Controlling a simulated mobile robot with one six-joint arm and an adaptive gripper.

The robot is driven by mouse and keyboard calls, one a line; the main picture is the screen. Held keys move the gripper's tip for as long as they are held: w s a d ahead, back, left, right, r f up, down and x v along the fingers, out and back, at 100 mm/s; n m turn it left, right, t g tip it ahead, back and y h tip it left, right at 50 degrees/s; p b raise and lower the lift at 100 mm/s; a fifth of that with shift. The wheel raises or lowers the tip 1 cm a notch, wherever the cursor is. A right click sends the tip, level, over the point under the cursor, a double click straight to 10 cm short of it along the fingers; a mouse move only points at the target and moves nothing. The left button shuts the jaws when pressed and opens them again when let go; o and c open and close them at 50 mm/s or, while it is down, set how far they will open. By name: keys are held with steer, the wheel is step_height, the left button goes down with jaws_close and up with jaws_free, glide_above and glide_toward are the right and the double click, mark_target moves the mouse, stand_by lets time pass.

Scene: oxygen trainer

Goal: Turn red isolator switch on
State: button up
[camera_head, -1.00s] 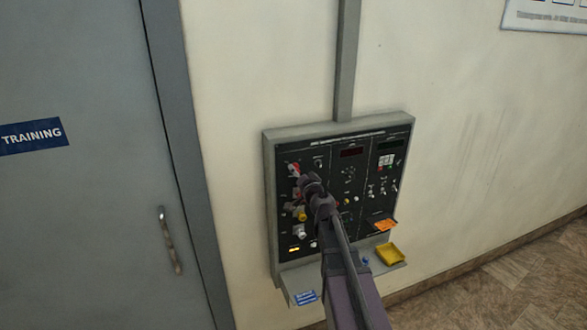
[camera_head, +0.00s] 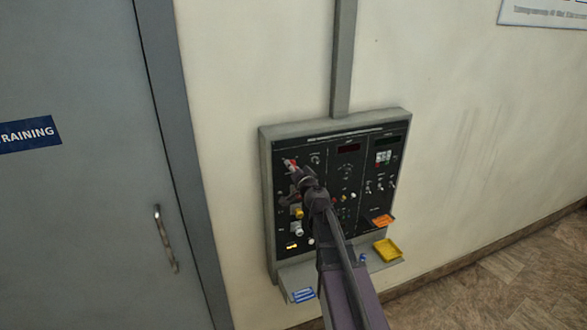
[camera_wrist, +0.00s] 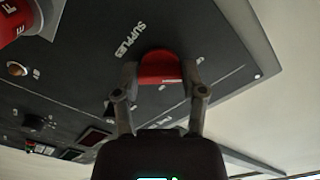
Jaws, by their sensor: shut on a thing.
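The control panel (camera_head: 322,185) is a dark board in a grey frame on the wall. A red switch (camera_wrist: 158,68) sits between my fingertips in the wrist view, beside the "SUPPLIES" lettering. My gripper (camera_wrist: 158,76) is shut on it, with one finger on each side. In the head view my gripper (camera_head: 298,173) is at the panel's upper left, over a small red and white spot (camera_head: 290,163). The gripper covers part of the switch there, and the on/off marking cannot be read.
Another red part with white letters (camera_wrist: 14,20) is near the wrist view's upper left corner. Below the panel, a grey shelf (camera_head: 325,285) holds a yellow tray (camera_head: 388,250) and a blue item (camera_head: 302,295). A grey door (camera_head: 90,190) is to the left.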

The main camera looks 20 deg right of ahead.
steer(key=shift+m, duration=0.6)
steer(key=m, duration=1.6)
steer(key=shift+m, duration=0.4)
steer(key=o, duration=1.2)
steer(key=shift+c, duration=0.2)
